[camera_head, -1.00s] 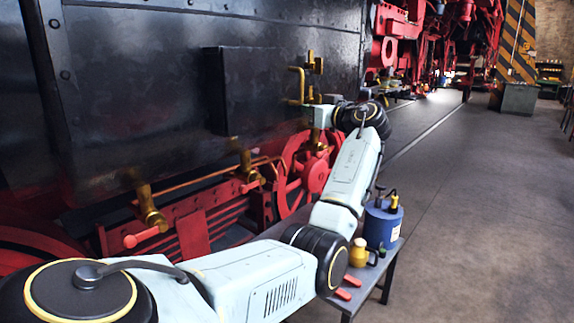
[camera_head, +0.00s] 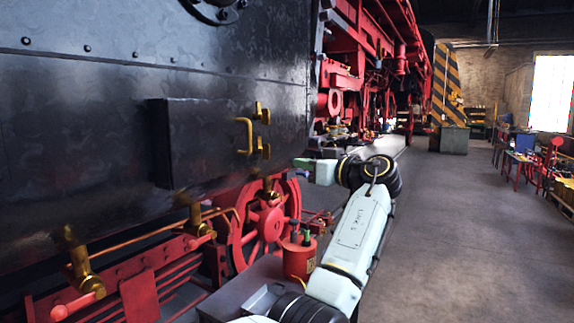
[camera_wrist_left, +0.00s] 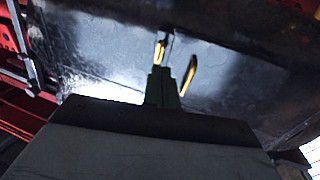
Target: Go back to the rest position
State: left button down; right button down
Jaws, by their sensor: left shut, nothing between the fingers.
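My left gripper (camera_head: 299,163) is shut and empty at the end of my outstretched left arm. In the head view it appears right of and lower than the brass handle (camera_head: 245,137) on the black locomotive side, apart from it. In the left wrist view the shut greenish fingers (camera_wrist_left: 162,78) point toward the dark metal side (camera_wrist_left: 235,75), with brass parts (camera_wrist_left: 189,74) just beyond them. My right gripper is not in view.
Brass valves (camera_head: 82,268) and a red wheel (camera_head: 264,226) line the locomotive's lower side. A red tin (camera_head: 299,258) with tools stands beside my forearm on a grey bench (camera_head: 234,290). Open floor (camera_head: 450,230) lies to the right; tables stand farther back.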

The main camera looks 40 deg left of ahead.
pick_arm(q)
jog(key=shift+w+d, duration=0.1)
jog(key=shift+d, duration=0.4)
